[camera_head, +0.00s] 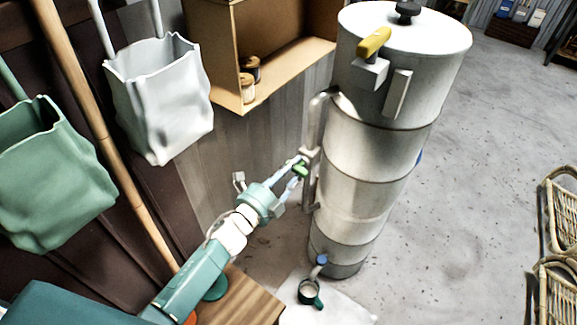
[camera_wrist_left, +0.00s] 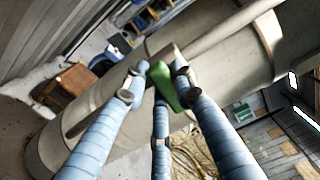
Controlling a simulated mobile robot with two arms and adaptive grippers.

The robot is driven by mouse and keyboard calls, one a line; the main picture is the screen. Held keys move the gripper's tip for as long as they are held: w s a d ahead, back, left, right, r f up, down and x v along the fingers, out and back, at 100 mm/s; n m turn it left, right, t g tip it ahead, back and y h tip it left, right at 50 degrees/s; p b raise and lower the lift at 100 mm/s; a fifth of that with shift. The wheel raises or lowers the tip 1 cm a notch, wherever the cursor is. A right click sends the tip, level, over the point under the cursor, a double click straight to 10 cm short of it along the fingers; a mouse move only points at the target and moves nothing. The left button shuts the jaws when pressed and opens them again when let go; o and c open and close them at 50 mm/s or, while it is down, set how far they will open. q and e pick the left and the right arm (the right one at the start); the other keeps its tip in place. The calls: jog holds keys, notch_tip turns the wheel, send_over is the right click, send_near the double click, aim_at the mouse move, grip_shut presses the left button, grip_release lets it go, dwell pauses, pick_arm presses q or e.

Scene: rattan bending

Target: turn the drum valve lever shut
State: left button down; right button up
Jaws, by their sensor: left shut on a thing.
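A tall grey metal drum (camera_head: 370,150) stands upright against the wall, with a pipe (camera_head: 313,125) down its left side. A green lever (camera_head: 301,171) sits at a fitting on that pipe. My left gripper (camera_head: 297,168) reaches it from the lower left, and its fingers are shut on the green lever. In the left wrist view the green lever (camera_wrist_left: 165,84) lies between the fingertips of my left gripper (camera_wrist_left: 157,78), and its far end sticks out to the right. The fingers hide part of it. My right gripper is not in view.
A yellow handle (camera_head: 374,42) is on the drum's top. A blue tap (camera_head: 321,260) is low on the drum, above a dark green mug (camera_head: 310,292). White and green bags hang at left, beside a wooden pole (camera_head: 90,115). Open floor lies right of the drum.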

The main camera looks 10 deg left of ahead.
pick_arm(q)
jog(key=shift+r+n, duration=0.25)
jog(key=shift+n, duration=0.45)
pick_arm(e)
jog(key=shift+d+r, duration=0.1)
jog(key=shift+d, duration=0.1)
pick_arm(q)
jog(key=c, duration=1.4)
grip_release()
jog(key=shift+w, duration=0.1)
jog(key=shift+d+f, duration=0.1)
jog(key=shift+s+f, duration=0.1)
jog(key=shift+s, duration=0.15)
jog(key=v, duration=1.1)
jog(key=shift+s+a, duration=0.25)
jog(key=shift+s, duration=0.05)
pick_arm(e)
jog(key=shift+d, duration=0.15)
